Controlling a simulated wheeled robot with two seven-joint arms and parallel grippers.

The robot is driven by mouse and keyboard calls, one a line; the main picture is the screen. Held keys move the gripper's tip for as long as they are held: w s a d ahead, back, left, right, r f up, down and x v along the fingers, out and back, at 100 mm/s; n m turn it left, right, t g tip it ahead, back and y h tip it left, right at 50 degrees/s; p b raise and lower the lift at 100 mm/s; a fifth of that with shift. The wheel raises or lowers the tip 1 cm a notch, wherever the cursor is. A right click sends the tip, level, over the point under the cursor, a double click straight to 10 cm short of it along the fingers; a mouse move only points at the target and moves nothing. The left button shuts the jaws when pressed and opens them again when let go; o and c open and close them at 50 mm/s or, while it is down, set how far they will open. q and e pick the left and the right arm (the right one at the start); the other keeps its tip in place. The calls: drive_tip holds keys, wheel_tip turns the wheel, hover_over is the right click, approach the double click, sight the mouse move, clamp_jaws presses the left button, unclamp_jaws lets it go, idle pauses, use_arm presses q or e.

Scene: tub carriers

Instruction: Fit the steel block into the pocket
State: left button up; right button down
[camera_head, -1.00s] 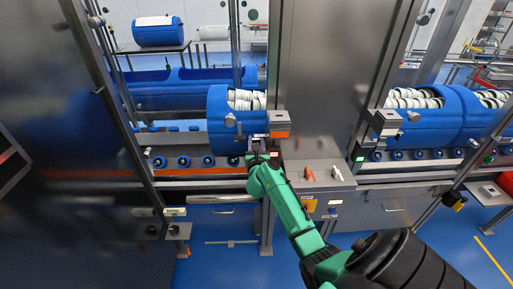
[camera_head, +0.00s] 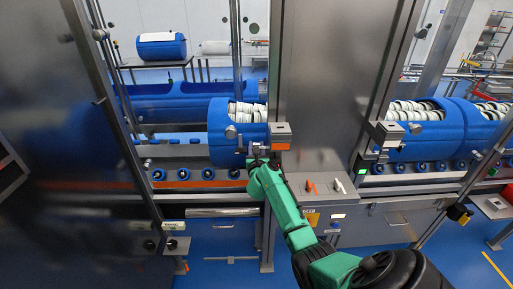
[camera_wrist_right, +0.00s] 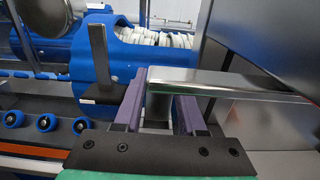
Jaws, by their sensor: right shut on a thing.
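My right gripper (camera_head: 258,158) is at the front of the blue tub carrier (camera_head: 222,145), just left of and below a grey box with an orange front (camera_head: 280,135). In the right wrist view its two purple-grey fingers (camera_wrist_right: 158,112) are shut on the steel block (camera_wrist_right: 158,106). The bright steel between the fingers runs into a bar going right; I cannot tell whether the bar is part of the block. The blue carrier (camera_wrist_right: 112,60) shows just beyond the fingers, with a dark upright bracket on it. I cannot make out the pocket. My left gripper is not in view.
Brushed steel pillars (camera_head: 325,80) stand close to the right of the gripper. A row of blue rollers (camera_head: 183,174) runs below the carrier. More carriers (camera_head: 430,130) stand at the right. A steel ledge with an orange and a white lever (camera_head: 318,185) is beside my forearm.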

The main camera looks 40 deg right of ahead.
drive_tip(key=shift+p, duration=0.4)
idle(0.9)
drive_tip(key=shift+f, duration=0.15)
drive_tip(key=shift+f+b, duration=0.3)
drive_tip(key=shift+b, duration=0.15)
drive_tip(key=shift+f+b, duration=1.4)
drive_tip(key=shift+f, duration=0.15)
drive_tip(key=shift+c, duration=2)
unclamp_jaws()
drive_tip(key=shift+a, duration=0.1)
